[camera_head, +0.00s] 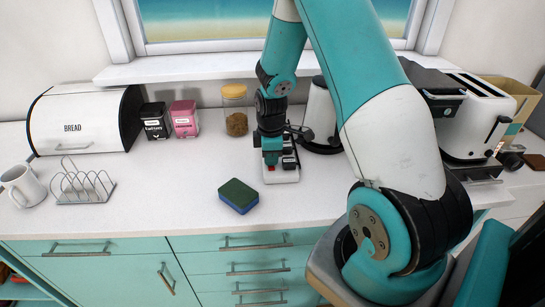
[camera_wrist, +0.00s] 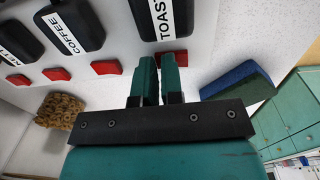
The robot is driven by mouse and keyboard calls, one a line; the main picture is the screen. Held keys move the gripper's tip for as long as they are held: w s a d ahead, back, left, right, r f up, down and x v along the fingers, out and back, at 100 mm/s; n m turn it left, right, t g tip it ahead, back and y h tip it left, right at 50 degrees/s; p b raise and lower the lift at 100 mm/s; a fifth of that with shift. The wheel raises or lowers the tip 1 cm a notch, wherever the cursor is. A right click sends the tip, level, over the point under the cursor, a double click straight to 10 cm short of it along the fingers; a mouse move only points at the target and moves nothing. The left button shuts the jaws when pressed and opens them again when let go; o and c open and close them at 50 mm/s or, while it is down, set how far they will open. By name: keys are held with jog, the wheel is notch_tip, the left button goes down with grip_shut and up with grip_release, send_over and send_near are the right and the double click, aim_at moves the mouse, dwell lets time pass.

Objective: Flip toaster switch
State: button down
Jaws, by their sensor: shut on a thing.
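A white power strip (camera_head: 284,177) lies on the counter, with several black plugs along it. In the wrist view, one plug is labelled TOAST, the rest cut off (camera_wrist: 167,18), and another COFFEE (camera_wrist: 68,28). A row of red switches runs below the plugs. The toaster switch (camera_wrist: 182,57) is the rightmost and is partly hidden behind my fingers. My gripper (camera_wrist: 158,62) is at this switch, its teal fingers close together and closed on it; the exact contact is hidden. In the head view my gripper (camera_head: 271,158) points down over the strip's near left end.
A green and blue sponge (camera_head: 238,196) lies left of the strip, near the counter's front. A jar (camera_head: 236,122) stands behind. A toaster (camera_head: 476,115) is at right, beyond my arm. A toast rack (camera_head: 83,184) and mug (camera_head: 22,184) stand left. The middle-left counter is clear.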

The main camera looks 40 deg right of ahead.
jog(key=shift+s+f, duration=0.35)
jog(key=shift+f, duration=0.25)
jog(key=shift+s+a, duration=0.5)
jog(key=shift+s, duration=0.05)
jog(key=shift+r, duration=0.1)
jog(key=r+p, duration=0.3)
jog(key=w+r+p, duration=0.1)
jog(key=r, duration=0.1)
jog(key=shift+d+r, duration=0.15)
jog(key=shift+d, duration=0.05)
notch_tip(320, 180, up, 10)
jog(key=b, duration=0.2)
jog(key=shift+w, duration=0.1)
